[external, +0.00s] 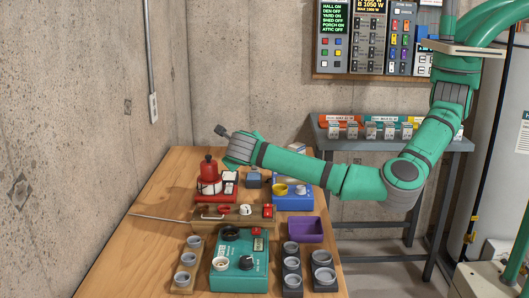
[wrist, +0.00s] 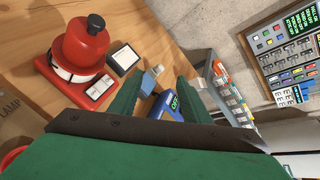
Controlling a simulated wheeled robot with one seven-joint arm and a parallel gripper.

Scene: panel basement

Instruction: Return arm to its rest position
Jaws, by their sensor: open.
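My green arm reaches in from the right in the external view, with its forearm stretched level over the wooden bench (external: 130,248). My gripper (external: 222,131) is at the arm's left end, above the back of the bench and close to the red beacon (external: 209,168). In the wrist view my gripper (wrist: 186,72) has its two fingers spread apart with nothing held.
The bench also holds a teal meter box (external: 240,272), a purple tray (external: 306,229), a blue box (external: 293,200) and several grey cups. A wall panel (external: 372,40) and a grey rack table (external: 390,144) stand behind my arm. The concrete wall is close on the left.

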